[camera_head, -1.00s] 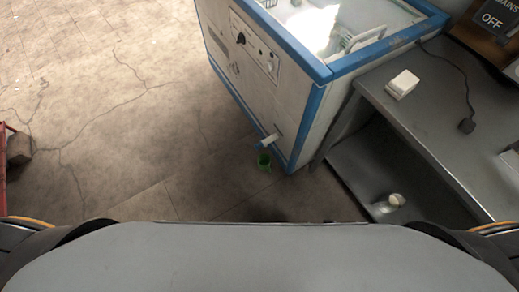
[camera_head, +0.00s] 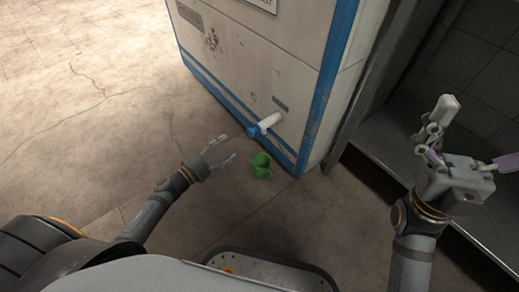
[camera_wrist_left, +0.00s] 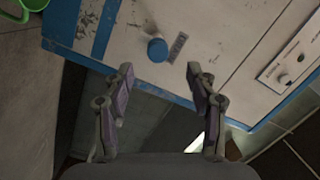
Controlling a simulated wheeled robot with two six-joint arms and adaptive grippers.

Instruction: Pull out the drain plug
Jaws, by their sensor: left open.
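The drain plug is a blue cap (camera_head: 254,131) on the end of a short white pipe (camera_head: 270,121) sticking out low on the front of the blue-edged white chest (camera_head: 265,65). In the left wrist view the blue cap (camera_wrist_left: 157,50) faces the camera, centred just beyond and between the fingertips. My left gripper (camera_head: 227,148) is open and empty, left of the cap and apart from it; its two fingers (camera_wrist_left: 160,71) also show in the left wrist view. My right gripper (camera_head: 478,133) is spread open and empty at the right.
A grey metal table with a lower shelf (camera_head: 375,145) stands right of the chest. The floor at left is clear.

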